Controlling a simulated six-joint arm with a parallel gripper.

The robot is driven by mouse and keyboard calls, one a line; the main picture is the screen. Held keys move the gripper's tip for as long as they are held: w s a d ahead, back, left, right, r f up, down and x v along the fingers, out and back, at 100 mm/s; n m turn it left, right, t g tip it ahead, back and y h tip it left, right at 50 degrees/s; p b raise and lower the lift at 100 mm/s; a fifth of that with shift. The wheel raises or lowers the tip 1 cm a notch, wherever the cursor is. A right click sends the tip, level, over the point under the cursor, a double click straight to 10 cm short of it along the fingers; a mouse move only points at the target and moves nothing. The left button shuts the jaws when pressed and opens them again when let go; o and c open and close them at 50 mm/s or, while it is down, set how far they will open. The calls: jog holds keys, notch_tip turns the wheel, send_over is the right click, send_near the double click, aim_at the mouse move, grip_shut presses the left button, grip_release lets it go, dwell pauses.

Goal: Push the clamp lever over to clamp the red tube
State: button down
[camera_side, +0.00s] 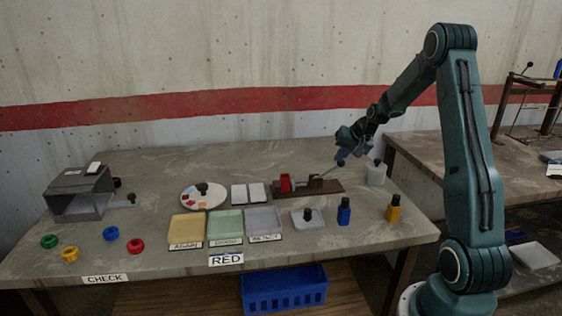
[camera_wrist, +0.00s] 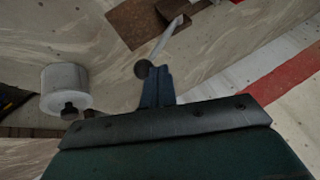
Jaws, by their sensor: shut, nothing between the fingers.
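The red tube (camera_side: 286,183) stands in the clamp at the left part of a brown base board (camera_side: 328,188); the board also shows in the wrist view (camera_wrist: 133,22). The clamp lever (camera_side: 326,172) is a thin grey rod leaning up to the right, away from the tube. In the wrist view the lever (camera_wrist: 163,40) ends in a dark round knob (camera_wrist: 142,69). My gripper (camera_side: 341,160) is shut and empty at the lever's upper end. In the wrist view its fingertips (camera_wrist: 156,72) are right beside the knob; I cannot tell whether they touch.
A white jar (camera_side: 376,174) with a dark knob stands close to the right of my gripper. Blue (camera_side: 344,211) and yellow (camera_side: 393,209) bottles and a grey knobbed plate (camera_side: 307,218) stand in front. Coloured trays (camera_side: 224,226) and a round palette (camera_side: 203,196) lie to the left.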

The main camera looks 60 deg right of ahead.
jog(key=shift+s+d+f, duration=0.2)
jog(key=shift+s+f, duration=0.2)
jog(key=shift+f, duration=0.1)
dwell(0.3)
jog(key=w+a+r+v, duration=0.1)
jog(key=v, duration=1.1)
jog(key=shift+w, duration=0.2)
